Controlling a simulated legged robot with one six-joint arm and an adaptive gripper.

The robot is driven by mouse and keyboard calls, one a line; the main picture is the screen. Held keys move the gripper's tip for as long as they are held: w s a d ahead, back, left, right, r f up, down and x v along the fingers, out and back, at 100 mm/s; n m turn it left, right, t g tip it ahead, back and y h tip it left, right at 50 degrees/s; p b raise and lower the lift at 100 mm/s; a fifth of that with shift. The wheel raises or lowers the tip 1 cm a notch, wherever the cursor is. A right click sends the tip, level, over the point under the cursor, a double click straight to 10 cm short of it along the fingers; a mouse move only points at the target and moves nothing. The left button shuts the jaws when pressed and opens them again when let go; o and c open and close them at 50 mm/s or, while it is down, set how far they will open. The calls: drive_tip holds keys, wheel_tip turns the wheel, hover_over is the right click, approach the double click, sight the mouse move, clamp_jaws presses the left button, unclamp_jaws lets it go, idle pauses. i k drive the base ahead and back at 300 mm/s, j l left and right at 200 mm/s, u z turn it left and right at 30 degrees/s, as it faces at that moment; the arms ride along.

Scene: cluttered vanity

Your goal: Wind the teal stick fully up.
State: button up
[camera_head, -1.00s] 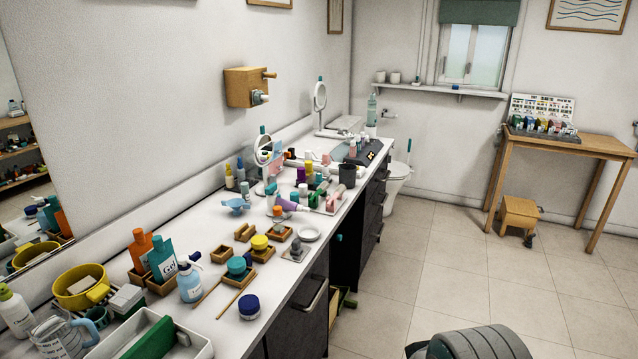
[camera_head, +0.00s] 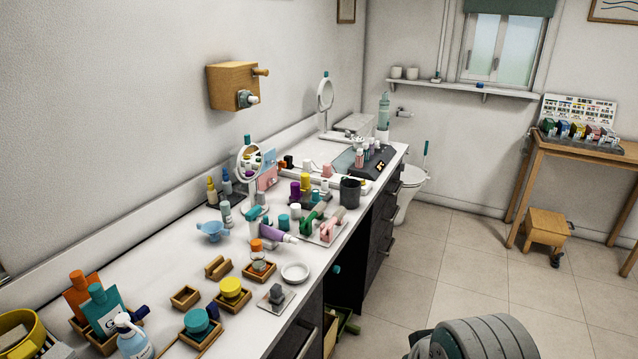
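Several teal items stand among the clutter on the vanity counter (camera_head: 140,255), and I cannot tell for sure which is the teal stick. A small upright piece with a teal top (camera_head: 252,226) stands in front of the round mirror (camera_head: 250,163). A short teal cylinder (camera_head: 283,221) stands just to its right, beside a purple tube (camera_head: 276,234) lying down. A larger round teal jar (camera_head: 197,321) sits in a wooden tray nearer to me. No wound-up tip can be made out at this size. My gripper is not in view; only a grey ribbed part of my arm shows at the bottom.
Orange and teal bottles (camera_head: 105,308), a yellow-lidded jar (camera_head: 231,288) and a white dish (camera_head: 295,272) crowd the near counter. A wooden box (camera_head: 231,85) juts from the wall.

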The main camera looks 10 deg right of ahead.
sight(315, 195)
drive_tip(key=i+l+u, duration=0.1)
drive_tip(key=i+l, duration=0.8)
drive_tip(key=i, duration=0.25)
drive_tip(key=i+l+u, duration=0.1)
drive_tip(key=i+l, duration=0.85)
drive_tip(key=i, duration=0.15)
